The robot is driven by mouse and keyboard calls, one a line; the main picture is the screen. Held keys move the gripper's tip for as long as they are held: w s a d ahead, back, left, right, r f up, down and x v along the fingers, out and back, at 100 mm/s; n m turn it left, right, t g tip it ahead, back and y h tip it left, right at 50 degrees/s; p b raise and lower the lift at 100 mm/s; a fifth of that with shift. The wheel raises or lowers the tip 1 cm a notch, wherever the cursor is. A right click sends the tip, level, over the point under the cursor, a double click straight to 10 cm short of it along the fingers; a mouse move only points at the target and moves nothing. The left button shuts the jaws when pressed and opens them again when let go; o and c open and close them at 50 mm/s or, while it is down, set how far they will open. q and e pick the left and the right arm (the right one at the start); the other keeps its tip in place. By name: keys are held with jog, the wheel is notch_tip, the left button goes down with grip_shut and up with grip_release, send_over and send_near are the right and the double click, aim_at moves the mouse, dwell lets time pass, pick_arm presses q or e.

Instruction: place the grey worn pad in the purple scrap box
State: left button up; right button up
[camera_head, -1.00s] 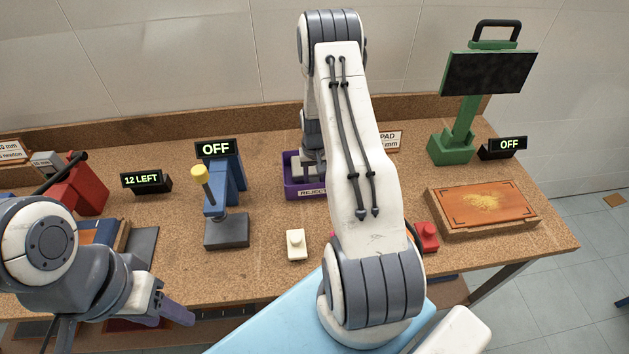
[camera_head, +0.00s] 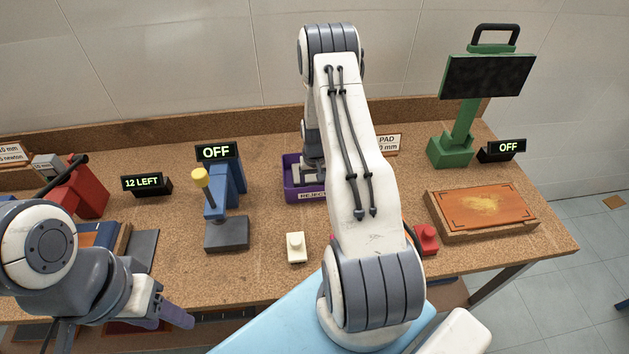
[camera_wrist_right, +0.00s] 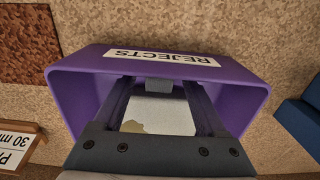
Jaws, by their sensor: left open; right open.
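The purple scrap box (camera_head: 290,184), labelled REJECTS, stands at the back middle of the bench, partly hidden by my right arm. In the right wrist view the box (camera_wrist_right: 85,92) is seen from above. A pale grey pad (camera_wrist_right: 158,113) with a tan stain lies inside it, between and below my right fingers. A small darker grey block (camera_wrist_right: 158,86) shows at its edge. My right gripper (camera_wrist_right: 160,100) is open, its fingers over the box opening. My left gripper (camera_head: 178,318) is open and empty at the bench's front left.
A blue press (camera_head: 226,205) with a yellow knob stands left of the box. A white button block (camera_head: 296,247) and red button block (camera_head: 426,238) sit near the front.

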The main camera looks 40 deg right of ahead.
jog(key=shift+r, duration=0.4)
notch_tip(320, 180, up, 12)
jog(key=f+b, duration=0.1)
jog(key=b, duration=0.2)
jog(key=s+a+r+n, duration=0.1)
jog(key=a+r+n, duration=0.3)
jog(key=a, duration=0.7)
jog(key=s+a+r+n, duration=0.2)
jog(key=a+r, duration=0.4)
jog(key=a, duration=0.5)
jog(key=s+a+r+n, duration=0.2)
jog(key=s+a+n, duration=0.2)
jog(key=s+a, duration=0.3)
jog(key=s+a+r+n+y, duration=0.1)
jog(key=s+a+r+n, duration=0.2)
jog(key=s, duration=1.1)
jog(key=a, duration=0.3)
jog(key=shift+a+n, duration=0.35)
jog(key=shift+n, duration=0.05)
